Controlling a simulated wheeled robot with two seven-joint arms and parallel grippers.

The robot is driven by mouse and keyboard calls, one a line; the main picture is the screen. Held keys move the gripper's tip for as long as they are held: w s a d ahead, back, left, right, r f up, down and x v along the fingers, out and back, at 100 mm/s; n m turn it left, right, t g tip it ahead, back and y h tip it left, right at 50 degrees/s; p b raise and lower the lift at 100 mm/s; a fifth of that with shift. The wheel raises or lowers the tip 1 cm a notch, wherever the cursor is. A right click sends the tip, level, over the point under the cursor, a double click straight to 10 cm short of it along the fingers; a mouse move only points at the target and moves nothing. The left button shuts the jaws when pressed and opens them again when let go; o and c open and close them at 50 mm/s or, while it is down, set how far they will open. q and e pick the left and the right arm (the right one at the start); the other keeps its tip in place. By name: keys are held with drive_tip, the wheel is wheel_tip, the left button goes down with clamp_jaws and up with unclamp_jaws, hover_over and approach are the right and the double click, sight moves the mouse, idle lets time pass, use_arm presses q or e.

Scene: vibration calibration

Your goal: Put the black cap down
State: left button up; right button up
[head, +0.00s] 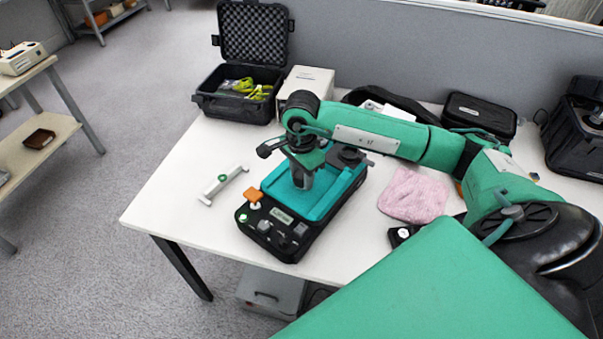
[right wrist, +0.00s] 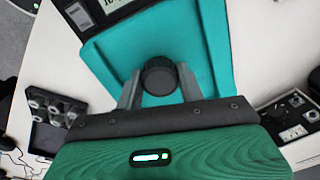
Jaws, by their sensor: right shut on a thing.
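The black cap (right wrist: 159,76) is round and sits between the two grey fingers of my right gripper (right wrist: 160,88) in the right wrist view. In the head view my right gripper (head: 304,181) points down over the teal tray surface (head: 335,200) of the black calibration device (head: 290,243). It is shut on the cap. The teal surface also lies behind the cap in the right wrist view (right wrist: 205,50). I cannot tell whether the cap touches it. In the head view the fingers mostly hide the cap. My left gripper is not in view.
A white bar with a green dot (head: 223,185) lies left of the device. A pink cloth (head: 414,195) lies to its right. An open black case (head: 237,107) with yellow-green items and a white box (head: 306,82) stand behind. The front-left of the white table (head: 185,215) is clear.

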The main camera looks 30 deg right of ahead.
sight(301, 175)
drive_tip(key=shift+f, duration=0.1)
drive_tip(key=o, duration=1)
drive_tip(key=shift+r, duration=0.2)
drive_tip(key=shift+w+r, duration=0.1)
drive_tip(key=shift+r, duration=0.45)
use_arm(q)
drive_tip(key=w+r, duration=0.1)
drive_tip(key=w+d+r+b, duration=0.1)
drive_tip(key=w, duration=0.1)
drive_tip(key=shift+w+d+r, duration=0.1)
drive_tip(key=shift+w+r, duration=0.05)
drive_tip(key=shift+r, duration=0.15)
use_arm(e)
wheel_tip(301, 175, up, 11)
drive_tip(key=shift+f, duration=0.1)
